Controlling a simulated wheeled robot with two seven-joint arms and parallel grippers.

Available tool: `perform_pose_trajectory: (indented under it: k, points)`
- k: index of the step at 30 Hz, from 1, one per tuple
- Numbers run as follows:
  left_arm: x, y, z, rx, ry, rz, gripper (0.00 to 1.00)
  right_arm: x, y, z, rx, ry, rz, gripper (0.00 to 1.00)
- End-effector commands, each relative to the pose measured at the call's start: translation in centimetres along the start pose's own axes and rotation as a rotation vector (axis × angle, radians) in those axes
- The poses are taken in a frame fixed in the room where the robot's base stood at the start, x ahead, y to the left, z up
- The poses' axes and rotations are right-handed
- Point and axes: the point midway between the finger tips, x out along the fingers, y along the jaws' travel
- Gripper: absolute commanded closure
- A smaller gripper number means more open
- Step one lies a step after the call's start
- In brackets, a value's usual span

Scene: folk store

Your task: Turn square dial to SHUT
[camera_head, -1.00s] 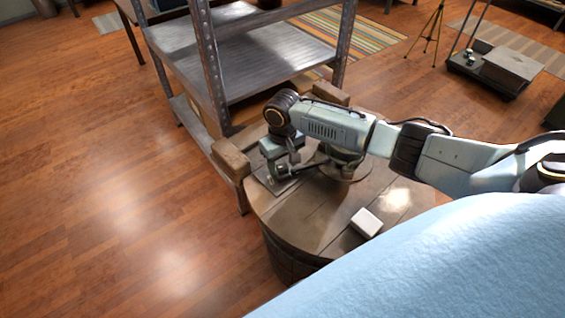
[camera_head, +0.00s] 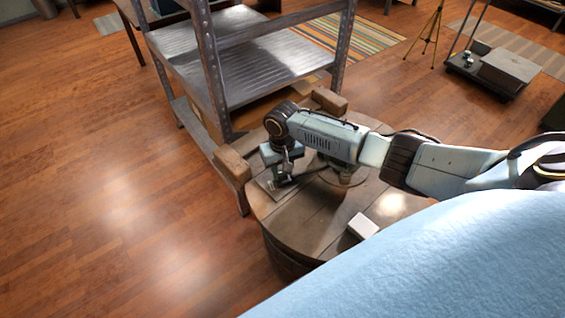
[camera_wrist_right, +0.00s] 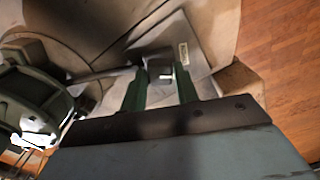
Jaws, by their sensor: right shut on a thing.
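The square dial (camera_wrist_right: 165,74) is a small pale knob on a grey plate (camera_wrist_right: 190,56) in the right wrist view. The plate bears a small light label (camera_wrist_right: 184,53) whose writing is too small to read. My right gripper (camera_wrist_right: 160,86) reaches over the plate, its two dark green fingers on either side of the dial, shut on it. In the head view the plate (camera_head: 264,187) lies flat on the left part of a round wooden barrel top (camera_head: 310,225). My right gripper (camera_head: 281,180) points down onto it and hides the dial. My left gripper is not in view.
A white box (camera_head: 363,226) lies on the barrel top near its front right. A metal shelf (camera_head: 260,75) stands close behind. A green round device (camera_wrist_right: 30,95) is left in the wrist view.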

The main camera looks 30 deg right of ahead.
Motion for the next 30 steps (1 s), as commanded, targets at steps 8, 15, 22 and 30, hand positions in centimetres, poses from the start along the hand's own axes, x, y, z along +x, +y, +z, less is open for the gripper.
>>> perform_pose_trajectory:
  k: [8, 15, 22, 30]
  points:
    - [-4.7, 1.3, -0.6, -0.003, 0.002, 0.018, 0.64, -0.6, -0.1, 0.1, 0.259, -0.005, -0.001, 0.92]
    - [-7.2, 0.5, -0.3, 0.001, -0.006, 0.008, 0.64, -0.4, -0.1, 0.1, 0.487, -0.004, -0.001, 0.92]
    - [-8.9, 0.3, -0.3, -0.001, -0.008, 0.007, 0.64, -0.3, -0.1, 0.0, 0.706, -0.003, -0.002, 0.93]
    - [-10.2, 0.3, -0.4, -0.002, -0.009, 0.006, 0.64, -0.2, -0.1, 0.0, 0.960, -0.002, -0.001, 0.93]
